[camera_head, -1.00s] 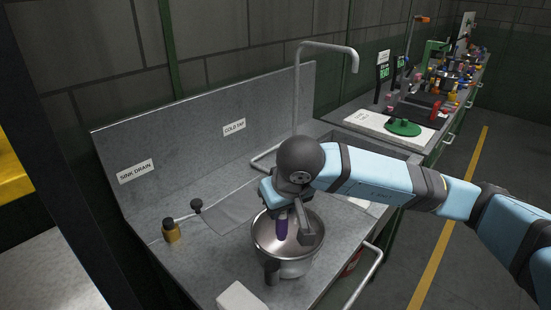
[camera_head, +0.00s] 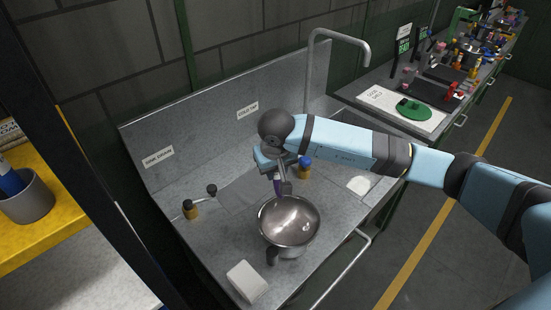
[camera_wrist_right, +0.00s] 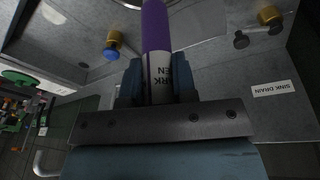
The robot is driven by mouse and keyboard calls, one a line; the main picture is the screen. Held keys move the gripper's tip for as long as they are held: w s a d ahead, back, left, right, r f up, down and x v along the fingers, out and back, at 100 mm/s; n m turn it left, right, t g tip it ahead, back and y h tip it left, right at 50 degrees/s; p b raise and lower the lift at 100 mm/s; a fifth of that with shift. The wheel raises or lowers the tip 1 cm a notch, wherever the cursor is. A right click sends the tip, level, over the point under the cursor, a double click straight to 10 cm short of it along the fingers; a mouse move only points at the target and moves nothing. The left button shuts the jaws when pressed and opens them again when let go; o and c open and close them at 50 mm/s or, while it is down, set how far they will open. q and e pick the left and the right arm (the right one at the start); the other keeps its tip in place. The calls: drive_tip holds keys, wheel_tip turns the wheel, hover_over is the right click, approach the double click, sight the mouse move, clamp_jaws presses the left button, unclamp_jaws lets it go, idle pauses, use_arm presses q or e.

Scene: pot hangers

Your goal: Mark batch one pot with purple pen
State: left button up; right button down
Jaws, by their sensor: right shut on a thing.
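A steel pot (camera_head: 283,222) with a dark handle stands on the metal counter, open side up; its inside looks empty. My right gripper (camera_head: 279,180) is beyond the pot's far rim and shut on a purple pen (camera_head: 278,187), which points downward. In the right wrist view the purple pen (camera_wrist_right: 155,28) sits between the fingers (camera_wrist_right: 158,88), with a white band of partly hidden lettering. I cannot tell whether the pen touches anything. My left gripper is not in view.
A white block (camera_head: 247,281) lies at the counter's front. A tall tap (camera_head: 337,40) rises behind.

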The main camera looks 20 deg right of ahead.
drive_tip(key=shift+s+d+f+b, duration=0.1)
drive_tip(key=shift+s+f+b, duration=0.4)
drive_tip(key=shift+f, duration=1.2)
drive_tip(key=shift+s+d+f+b, duration=0.15)
drive_tip(key=shift+f+b, duration=0.6)
drive_tip(key=shift+f, duration=0.9)
drive_tip(key=shift+s+d+f+b, duration=0.1)
drive_tip(key=shift+s+f+b, duration=0.4)
drive_tip(key=shift+f, duration=1.2)
drive_tip(key=shift+s+d+f+b, duration=0.1)
drive_tip(key=shift+f+b, duration=0.4)
drive_tip(key=shift+f, duration=0.65)
drive_tip(key=shift+s+d+f+b, duration=0.1)
drive_tip(key=shift+f+b, duration=0.4)
drive_tip(key=shift+f, duration=0.6)
drive_tip(key=shift+f+b, duration=0.5)
drive_tip(key=shift+b, duration=0.05)
drive_tip(key=shift+r, duration=0.1)
